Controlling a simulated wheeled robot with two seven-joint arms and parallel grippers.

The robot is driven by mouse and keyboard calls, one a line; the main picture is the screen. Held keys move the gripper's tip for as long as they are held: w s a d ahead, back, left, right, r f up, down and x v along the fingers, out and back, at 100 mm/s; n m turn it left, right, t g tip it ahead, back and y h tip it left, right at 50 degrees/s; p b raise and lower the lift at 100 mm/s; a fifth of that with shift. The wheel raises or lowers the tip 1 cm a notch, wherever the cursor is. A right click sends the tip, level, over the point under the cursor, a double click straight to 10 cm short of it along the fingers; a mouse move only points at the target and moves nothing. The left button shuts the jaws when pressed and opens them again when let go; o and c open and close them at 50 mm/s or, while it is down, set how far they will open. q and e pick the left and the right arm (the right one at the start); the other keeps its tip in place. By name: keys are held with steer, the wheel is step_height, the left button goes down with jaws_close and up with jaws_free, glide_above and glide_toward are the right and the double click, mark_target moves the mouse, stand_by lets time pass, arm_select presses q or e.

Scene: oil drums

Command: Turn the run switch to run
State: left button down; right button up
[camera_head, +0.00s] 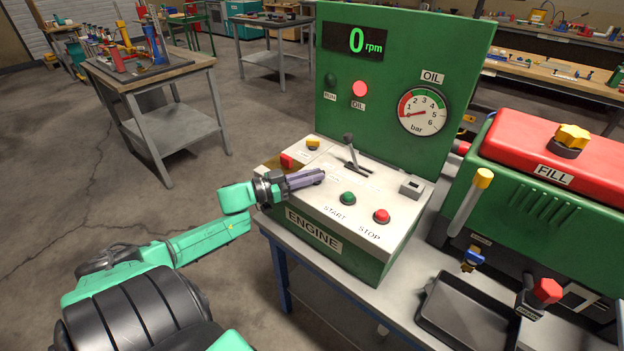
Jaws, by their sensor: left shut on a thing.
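The green engine box (325,243) has a pale sloping top with controls. My left gripper (314,178) reaches in from the left, low over the left part of this top. Its fingers are shut on a small control there, which they hide; by its place I take it for the run switch, but its position cannot be read. The RUN lamp (330,81) is dark and the OIL lamp (360,89) glows red. The green display (357,43) reads 0 rpm. My right gripper is not in view.
Close by are a yellow knob (313,144), a red part (287,160), a black lever (351,152), the green START button (348,198) and the red STOP button (381,215). A red and green machine (555,195) and a black tray (468,315) are at the right.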

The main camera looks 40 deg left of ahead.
arm_select(q)
steer(key=shift+f+m+g+h, duration=0.1)
steer(key=shift+m+g+h, duration=0.25)
steer(key=shift+h, duration=0.25)
steer(key=c, duration=0.9)
jaws_free()
steer(key=shift+w+d, duration=0.1)
steer(key=shift+w, duration=0.1)
steer(key=p+v, duration=0.1)
steer(key=v, duration=1.3)
steer(key=shift+s+f, duration=0.1)
steer(key=shift+s, duration=0.2)
